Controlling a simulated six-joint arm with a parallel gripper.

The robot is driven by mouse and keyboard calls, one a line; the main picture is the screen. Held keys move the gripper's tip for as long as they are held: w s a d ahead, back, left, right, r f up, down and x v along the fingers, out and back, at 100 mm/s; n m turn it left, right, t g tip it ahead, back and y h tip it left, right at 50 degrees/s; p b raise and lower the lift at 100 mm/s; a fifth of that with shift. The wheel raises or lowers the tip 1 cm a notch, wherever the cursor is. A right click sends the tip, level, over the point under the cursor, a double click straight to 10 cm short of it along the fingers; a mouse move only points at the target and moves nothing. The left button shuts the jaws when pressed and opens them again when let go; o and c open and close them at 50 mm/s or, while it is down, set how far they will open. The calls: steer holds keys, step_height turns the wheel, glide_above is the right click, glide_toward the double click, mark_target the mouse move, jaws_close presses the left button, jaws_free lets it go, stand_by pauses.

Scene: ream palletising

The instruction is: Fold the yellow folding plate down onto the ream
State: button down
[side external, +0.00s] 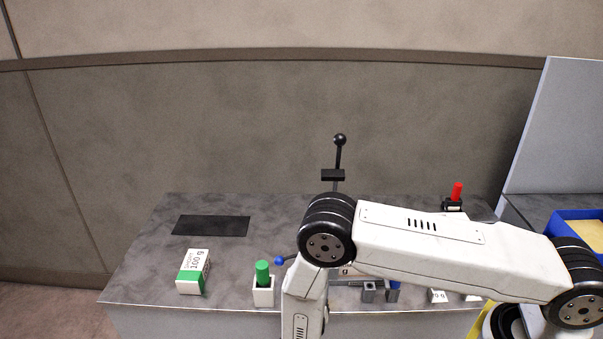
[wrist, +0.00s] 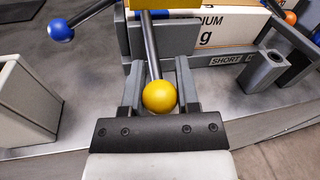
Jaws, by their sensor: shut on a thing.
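In the wrist view, a yellow part (wrist: 165,4), apparently the folding plate, shows at the top edge, cut off by the frame. A grey rod with a yellow ball (wrist: 160,97) at its end runs down from it. My gripper (wrist: 158,80) has one grey finger on each side of this rod and ball and is shut on it. The ream (wrist: 232,27), a white and tan pack with large black print, sits beyond the yellow part behind grey walls. In the side view my arm hides the gripper, the plate and most of the ream.
A blue-ball lever (wrist: 61,30) and a pale open holder (wrist: 25,105) stand at left in the wrist view. A grey post (wrist: 265,68) stands at right beside a "SHORT" label. In the side view, a green-white box (side external: 194,271), green peg (side external: 263,273) and black-knobbed lever (side external: 339,150) share the table.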

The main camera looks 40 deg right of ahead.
steer(key=y, duration=0.1)
steer(key=r+g+y, duration=0.2)
steer(key=shift+s+a+r+n, duration=0.25)
steer(key=shift+n, duration=0.15)
step_height(320, 180, up, 2)
steer(key=g+y, duration=0.3)
steer(key=shift+w+d+r+n+y, duration=0.1)
steer(key=shift+r+n+y, duration=0.2)
steer(key=shift+y, duration=0.1)
steer(key=shift+w+d+r+n+g+y, duration=0.15)
steer(key=shift+w+d+r+g+y, duration=0.1)
steer(key=shift+r+g+y, duration=0.5)
steer(key=shift+w+d+r+n+g+y, duration=0.2)
steer(key=shift+r+g+y, duration=0.1)
steer(key=shift+g+y, duration=0.75)
steer(key=shift+w+d+r+g+y, duration=0.4)
steer(key=shift+g+y, duration=0.45)
steer(key=shift+w+d+r+g+y, duration=0.35)
steer(key=shift+r+g+y, duration=0.05)
steer(key=shift+g+y, duration=0.45)
steer(key=shift+n, duration=0.25)
steer(key=shift+c, duration=1.7)
jaws_free()
steer(key=shift+r, duration=0.1)
